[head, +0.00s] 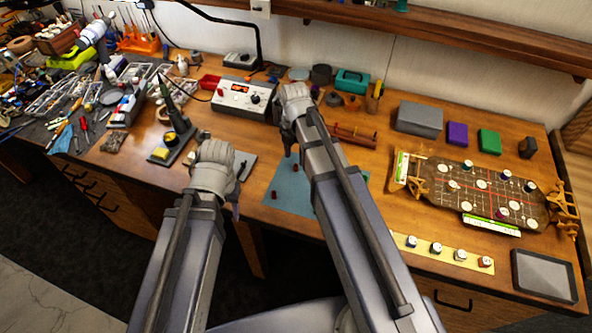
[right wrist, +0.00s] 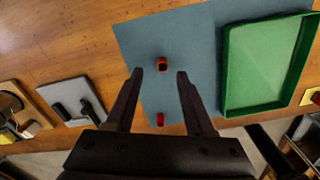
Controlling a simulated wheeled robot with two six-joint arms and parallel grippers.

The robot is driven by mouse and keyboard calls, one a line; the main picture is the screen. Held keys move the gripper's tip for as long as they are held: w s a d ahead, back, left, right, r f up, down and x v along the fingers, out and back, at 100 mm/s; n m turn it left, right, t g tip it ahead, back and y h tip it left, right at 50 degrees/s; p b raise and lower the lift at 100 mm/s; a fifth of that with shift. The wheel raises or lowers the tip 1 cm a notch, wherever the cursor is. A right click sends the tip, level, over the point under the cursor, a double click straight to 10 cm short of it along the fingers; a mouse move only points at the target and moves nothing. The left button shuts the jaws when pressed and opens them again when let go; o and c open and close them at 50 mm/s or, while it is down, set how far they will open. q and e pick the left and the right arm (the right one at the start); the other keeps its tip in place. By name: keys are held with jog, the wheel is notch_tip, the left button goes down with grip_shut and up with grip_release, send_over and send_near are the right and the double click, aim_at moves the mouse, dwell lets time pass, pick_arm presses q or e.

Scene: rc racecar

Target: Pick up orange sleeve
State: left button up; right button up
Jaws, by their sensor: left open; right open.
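The orange sleeve (right wrist: 162,64) is a short hollow ring on the blue mat (right wrist: 200,50), seen in the right wrist view. A red sleeve (right wrist: 160,119) lies on the same mat, nearer the front edge. My right gripper (right wrist: 160,72) is open and empty; the orange sleeve appears between its fingertips in the picture, apart from both. How high the fingers are above it I cannot tell. In the head view the small pieces on the mat are dark and hard to tell apart. My left gripper (head: 235,205) is open, left of the mat.
A green tray (right wrist: 229,72) is on the mat's right side. A grey plate with dark parts (right wrist: 72,98) is left of the mat. A power supply (head: 241,93) stands behind. A wooden chassis board (head: 435,190) lies to the right.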

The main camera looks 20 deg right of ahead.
aim_at(296, 170)
notch_tip(296, 170, down, 4)
jog(key=b, duration=0.3)
jog(key=shift+s+d, duration=0.1)
jog(key=shift+s, duration=0.05)
jog(key=shift+r, duration=0.1)
jog(key=shift+r, duration=0.1)
jog(key=shift+c, duration=0.3)
grip_shut()
